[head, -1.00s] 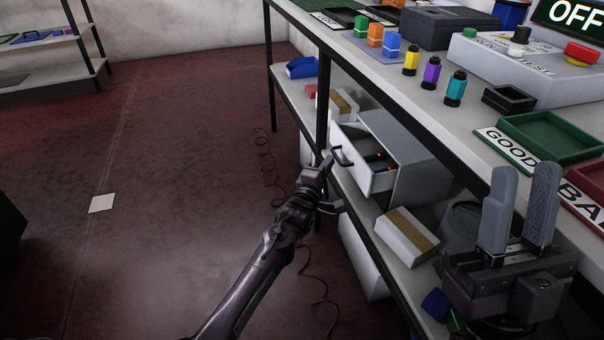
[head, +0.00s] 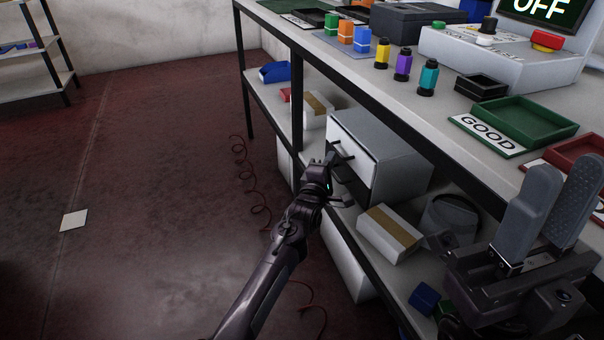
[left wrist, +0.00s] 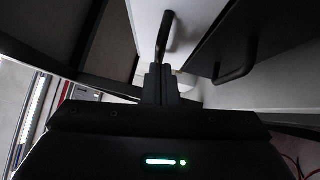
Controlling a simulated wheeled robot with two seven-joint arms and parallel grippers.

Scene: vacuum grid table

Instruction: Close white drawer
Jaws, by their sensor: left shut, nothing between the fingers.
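The white drawer (head: 352,146) is in the white cabinet (head: 392,145) on the lower shelf. Its front looks flush or nearly flush with the cabinet, and its inside is hidden. Its dark handle (left wrist: 165,35) shows in the left wrist view. My left gripper (head: 331,160) is shut and empty, its fingertips (left wrist: 160,72) close to the drawer front and just by the handle; I cannot tell whether they touch. My right gripper (head: 550,205) is open and empty at the right, in front of the table.
A dark front (left wrist: 245,50) with its own handle sits beside the white one in the left wrist view. A taped box (head: 388,232) stands on the shelf in front of the cabinet. The table edge and a black leg (head: 297,120) are close to my left arm.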

